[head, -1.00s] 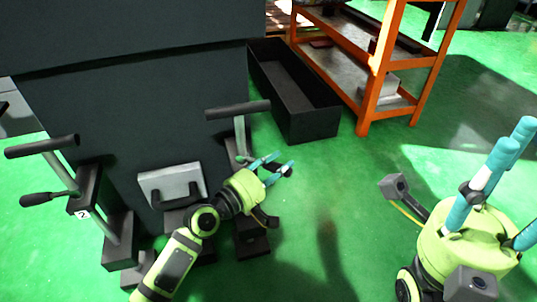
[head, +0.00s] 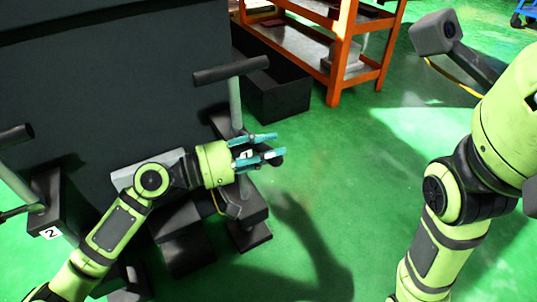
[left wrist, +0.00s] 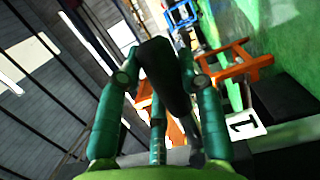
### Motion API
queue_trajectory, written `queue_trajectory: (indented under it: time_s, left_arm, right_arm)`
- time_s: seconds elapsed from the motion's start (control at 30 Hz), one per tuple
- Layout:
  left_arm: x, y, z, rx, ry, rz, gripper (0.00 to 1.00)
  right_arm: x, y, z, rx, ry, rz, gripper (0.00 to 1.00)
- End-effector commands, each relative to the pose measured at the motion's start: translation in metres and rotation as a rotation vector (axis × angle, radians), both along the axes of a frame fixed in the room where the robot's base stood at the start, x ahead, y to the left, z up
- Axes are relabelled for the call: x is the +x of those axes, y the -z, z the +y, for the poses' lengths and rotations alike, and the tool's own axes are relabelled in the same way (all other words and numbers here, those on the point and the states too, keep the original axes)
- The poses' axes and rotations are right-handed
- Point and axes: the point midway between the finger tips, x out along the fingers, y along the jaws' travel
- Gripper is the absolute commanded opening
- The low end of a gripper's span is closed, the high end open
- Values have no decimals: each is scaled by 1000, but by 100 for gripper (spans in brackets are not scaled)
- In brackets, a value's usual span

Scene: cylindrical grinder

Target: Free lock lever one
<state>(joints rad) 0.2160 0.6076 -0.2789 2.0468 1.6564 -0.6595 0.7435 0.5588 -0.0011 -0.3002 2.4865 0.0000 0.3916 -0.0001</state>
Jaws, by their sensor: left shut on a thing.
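Lock lever one shows in the left wrist view as a dark, rounded handle (left wrist: 165,77) between the teal fingers. A white label with a 1 (left wrist: 243,125) is beside it. My left gripper (head: 262,148) is shut on this handle; in the head view the fingers hide most of it, and only its dark end (head: 277,161) shows past them. The lever's block (head: 250,205) is partly behind the gripper. My right arm is at the right edge, but its fingers are out of view.
A post with a dark crossbar (head: 231,69) stands just behind my left gripper. A second lever unit labelled 2 (head: 50,233) is at the left. A black bin (head: 275,95) and an orange shelf (head: 342,55) stand behind. Green floor (head: 340,190) is clear at the centre right.

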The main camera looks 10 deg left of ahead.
Motion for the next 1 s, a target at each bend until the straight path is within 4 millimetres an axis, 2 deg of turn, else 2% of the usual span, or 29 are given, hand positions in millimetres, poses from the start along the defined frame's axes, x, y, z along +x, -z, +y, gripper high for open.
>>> queue_trajectory:
  time_s: [0.5, 0.53, 0.57, 0.6, 1.0]
  left_arm:
    - [-2, 0, 0, 3, 19, -4, 0]
    - [-2, 0, 0, 3, 19, -4, 45]
    - [-2, 0, 0, 3, 19, -4, 57]
    - [-1, 0, 0, 3, 19, -4, 62]
    - [-4, 1, 6, 3, 16, 1, 62]
  right_arm:
    - [-1, 2, 1, 0, -2, -2, 40]
    - [-1, 2, 1, 0, -2, -2, 40]
    - [-1, 2, 1, 0, -2, -2, 40]
    - [-1, 2, 1, 0, -2, -2, 40]
    - [-1, 3, 0, 1, -3, 0, 40]
